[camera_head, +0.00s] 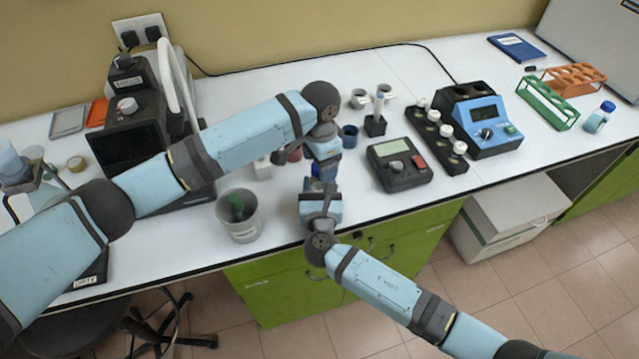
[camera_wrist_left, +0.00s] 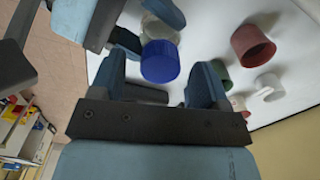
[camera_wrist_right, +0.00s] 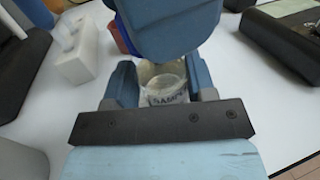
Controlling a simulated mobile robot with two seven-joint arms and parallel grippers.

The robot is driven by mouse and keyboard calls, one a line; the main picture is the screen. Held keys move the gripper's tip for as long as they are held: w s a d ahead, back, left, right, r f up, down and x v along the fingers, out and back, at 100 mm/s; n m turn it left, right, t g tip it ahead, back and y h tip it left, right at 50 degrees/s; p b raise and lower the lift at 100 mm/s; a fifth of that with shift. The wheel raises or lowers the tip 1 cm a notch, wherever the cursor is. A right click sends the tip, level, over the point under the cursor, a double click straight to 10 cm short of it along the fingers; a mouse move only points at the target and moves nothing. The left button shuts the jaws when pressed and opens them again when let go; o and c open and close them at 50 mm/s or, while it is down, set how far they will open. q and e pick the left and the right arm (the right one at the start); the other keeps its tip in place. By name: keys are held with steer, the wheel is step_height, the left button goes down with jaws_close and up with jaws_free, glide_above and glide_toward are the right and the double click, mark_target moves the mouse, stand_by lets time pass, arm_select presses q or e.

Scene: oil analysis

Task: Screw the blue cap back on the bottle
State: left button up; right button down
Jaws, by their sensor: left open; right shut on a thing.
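The clear bottle with a printed label shows in the right wrist view (camera_wrist_right: 165,85). My right gripper (camera_wrist_right: 162,78) is shut on it, one finger on each side. The blue cap shows in the left wrist view (camera_wrist_left: 160,62), over the end of the clear bottle (camera_wrist_left: 158,27); how far it is threaded on cannot be told. My left gripper (camera_wrist_left: 160,72) is open, with its fingers on either side of the cap and gaps beside it. In the head view the left gripper (camera_head: 322,168) is right above the right gripper (camera_head: 320,192), and together they mostly hide bottle and cap.
A grey bin (camera_head: 240,222) with a green thing in it stands left of the grippers. A red cup (camera_wrist_left: 252,45) and a white cup (camera_wrist_left: 268,88) are close by. A dark meter (camera_head: 398,165) stands to the right.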

arm_select(q)
step_height(320, 180, up, 11)
steer(key=shift+r, duration=0.15)
arm_select(e)
steer(key=shift+c, duration=1.9)
jaws_free()
arm_select(q)
steer(key=shift+f+b, duration=0.55)
arm_select(e)
steer(key=s, duration=1.3)
steer(key=shift+s+d, duration=0.2)
steer(key=shift+s, duration=0.2)
